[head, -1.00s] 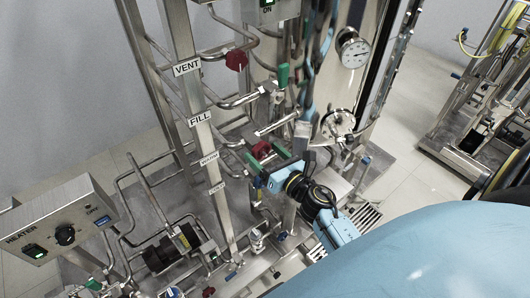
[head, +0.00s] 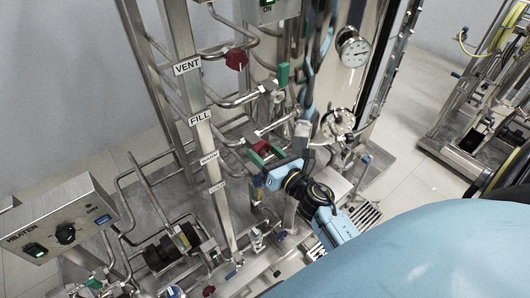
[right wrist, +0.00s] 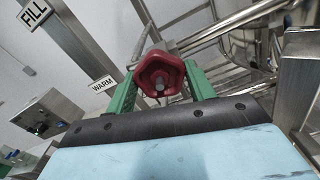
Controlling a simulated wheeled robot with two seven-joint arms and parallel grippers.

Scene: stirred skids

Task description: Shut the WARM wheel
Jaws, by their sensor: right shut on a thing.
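The red WARM wheel (right wrist: 159,75) is a small lobed handwheel with a metal hub in the right wrist view. The WARM label (right wrist: 102,83) is on the post to its left. The wheel also shows in the head view (head: 262,147), partly hidden by a finger. My right gripper (right wrist: 160,88) has green fingers, one on each side of the wheel, and is shut on it. In the head view my right gripper (head: 266,157) reaches the wheel from below right. My left gripper is not in view.
Another red wheel (head: 236,59) sits higher, near the VENT label (head: 187,67). The FILL label (head: 200,118) is below it on the post. Steel pipes crowd the space around my gripper. A heater box (head: 62,222) stands at lower left, and a dial gauge (head: 353,48) at upper right.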

